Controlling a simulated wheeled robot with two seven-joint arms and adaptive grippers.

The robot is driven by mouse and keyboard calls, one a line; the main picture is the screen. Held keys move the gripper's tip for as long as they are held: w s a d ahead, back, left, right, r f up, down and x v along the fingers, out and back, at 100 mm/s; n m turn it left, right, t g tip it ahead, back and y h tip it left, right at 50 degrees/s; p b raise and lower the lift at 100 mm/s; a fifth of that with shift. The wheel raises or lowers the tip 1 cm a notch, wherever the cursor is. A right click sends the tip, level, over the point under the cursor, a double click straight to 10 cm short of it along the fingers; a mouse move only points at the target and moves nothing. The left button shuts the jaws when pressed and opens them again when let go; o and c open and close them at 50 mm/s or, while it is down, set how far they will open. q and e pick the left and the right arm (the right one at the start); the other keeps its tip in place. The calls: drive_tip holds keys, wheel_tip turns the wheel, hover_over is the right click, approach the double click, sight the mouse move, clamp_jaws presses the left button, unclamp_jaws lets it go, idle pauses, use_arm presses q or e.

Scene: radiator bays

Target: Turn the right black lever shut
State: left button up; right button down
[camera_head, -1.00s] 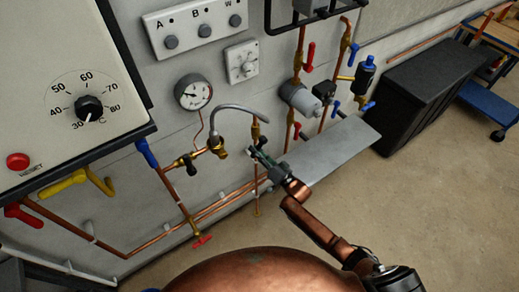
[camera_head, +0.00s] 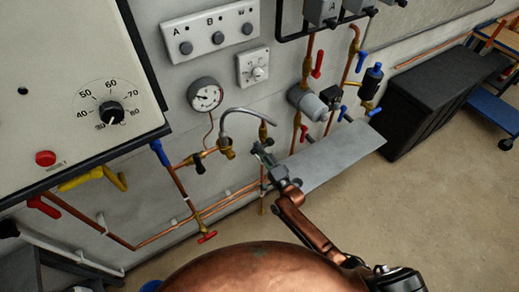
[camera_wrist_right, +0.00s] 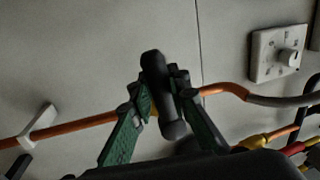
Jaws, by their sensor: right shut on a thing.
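The right black lever (camera_wrist_right: 160,90) is between the fingers of my right gripper (camera_wrist_right: 158,100) in the right wrist view. The fingers press on it from both sides, and it stands slightly tilted across the copper pipe. In the head view my right gripper (camera_head: 262,150) is at the right brass valve (camera_head: 263,132), by the right end of the grey curved hose (camera_head: 245,110), and mostly hides the lever. The left black lever (camera_head: 199,167) hangs down at the left brass valve. My left gripper is not in view.
A grey shelf plate (camera_head: 335,155) sticks out right of my right gripper. A red lever (camera_head: 207,237) sits low on the pipes.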

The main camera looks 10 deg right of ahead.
drive_tip(key=shift+r+m, duration=0.3)
drive_tip(key=shift+m, duration=0.2)
drive_tip(key=shift+d, duration=0.1)
drive_tip(key=c, duration=1.8)
unclamp_jaws()
drive_tip(key=shift+s, duration=0.1)
drive_tip(key=v, duration=1.1)
drive_tip(key=shift+s+f, duration=0.2)
drive_tip(key=shift+s, duration=0.15)
